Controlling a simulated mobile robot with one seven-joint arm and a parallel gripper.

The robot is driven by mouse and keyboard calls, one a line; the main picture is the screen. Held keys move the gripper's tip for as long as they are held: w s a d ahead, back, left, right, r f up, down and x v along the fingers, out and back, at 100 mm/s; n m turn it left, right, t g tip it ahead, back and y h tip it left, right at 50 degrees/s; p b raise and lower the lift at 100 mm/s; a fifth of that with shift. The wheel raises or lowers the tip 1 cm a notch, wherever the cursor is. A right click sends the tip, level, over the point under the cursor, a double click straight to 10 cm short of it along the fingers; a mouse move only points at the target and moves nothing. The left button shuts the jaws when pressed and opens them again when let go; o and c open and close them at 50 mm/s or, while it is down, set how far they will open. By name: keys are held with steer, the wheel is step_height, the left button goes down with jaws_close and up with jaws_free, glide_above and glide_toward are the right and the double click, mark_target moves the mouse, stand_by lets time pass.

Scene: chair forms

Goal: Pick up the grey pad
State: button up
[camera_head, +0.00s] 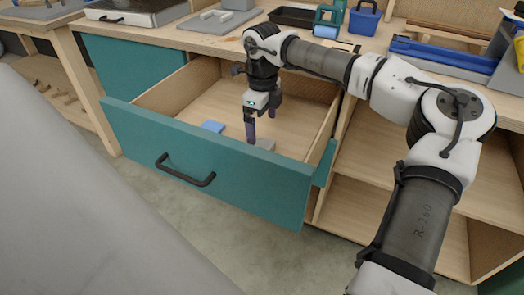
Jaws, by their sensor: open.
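The grey pad (265,144) lies on the floor of the open drawer (207,166), close behind its teal front panel. My gripper (258,135) points down into the drawer, with its fingertips right at the pad. The fingers are open. Part of the pad is hidden by a finger and the drawer front, and I cannot tell whether the fingers touch it. A blue pad (213,127) lies flat in the drawer to the left of my gripper.
The wooden worktop (170,33) above the drawer holds a blue box (364,19), a black tray (292,16) and a blue-railed tray (440,56). The drawer walls surround my gripper. Open wooden shelves (375,160) are at the right. The drawer floor behind the pads is clear.

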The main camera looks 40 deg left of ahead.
mark_target(261, 143)
step_height(261, 143, down, 3)
steer(key=shift+f, duration=0.1)
steer(key=shift+w+a+f, duration=0.1)
steer(key=shift+a+f, duration=0.05)
steer(key=shift+f, duration=0.7)
steer(key=shift+w+a+f, duration=0.1)
steer(key=shift+a+f, duration=0.05)
steer(key=shift+f, duration=0.75)
steer(key=shift+a+f, duration=0.15)
steer(key=shift+f, duration=0.7)
steer(key=c, duration=1)
